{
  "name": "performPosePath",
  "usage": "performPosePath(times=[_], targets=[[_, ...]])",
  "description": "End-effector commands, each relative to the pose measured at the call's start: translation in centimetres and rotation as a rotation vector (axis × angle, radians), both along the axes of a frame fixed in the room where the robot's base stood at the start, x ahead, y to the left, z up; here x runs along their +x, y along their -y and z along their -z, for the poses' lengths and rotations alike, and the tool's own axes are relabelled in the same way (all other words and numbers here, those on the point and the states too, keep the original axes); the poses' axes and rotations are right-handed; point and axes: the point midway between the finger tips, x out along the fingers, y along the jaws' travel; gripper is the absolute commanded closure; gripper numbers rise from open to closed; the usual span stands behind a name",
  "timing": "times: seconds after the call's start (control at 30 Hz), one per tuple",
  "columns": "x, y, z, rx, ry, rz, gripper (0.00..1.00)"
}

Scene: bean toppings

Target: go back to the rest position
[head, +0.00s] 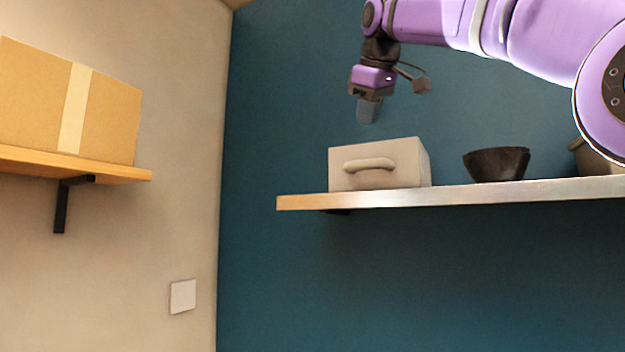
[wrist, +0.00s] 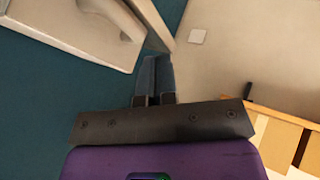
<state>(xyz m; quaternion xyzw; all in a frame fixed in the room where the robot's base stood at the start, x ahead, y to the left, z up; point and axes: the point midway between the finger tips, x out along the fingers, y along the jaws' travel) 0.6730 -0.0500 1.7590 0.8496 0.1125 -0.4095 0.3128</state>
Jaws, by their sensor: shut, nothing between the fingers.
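My gripper (head: 368,110) hangs fingers down above the white box with a handle, in the head view. Its fingers are together with nothing between them. In the wrist view my gripper (wrist: 155,75) shows its two dark fingers side by side, closed. My purple arm reaches in from the upper right of the head view.
The white box (head: 400,155) stands on a wall shelf (head: 450,195), with a dark bowl (head: 497,164) to its right. A cardboard box (head: 112,115) is on a wooden shelf (head: 125,173) at left. A switch plate (head: 183,296) is on the pale wall. Space between the shelves is clear.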

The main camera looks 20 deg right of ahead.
Motion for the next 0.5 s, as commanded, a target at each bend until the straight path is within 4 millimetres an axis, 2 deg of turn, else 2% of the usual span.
performPosePath(times=[0.27,0.37,0.5], targets=[[-0.3,0.2,0.6,0.009,-0.005,0.008,1.00],[-1.2,0.6,2.1,0.034,-0.016,0.031,1.00],[-3.4,1.2,6.2,0.092,-0.043,0.082,1.00]])
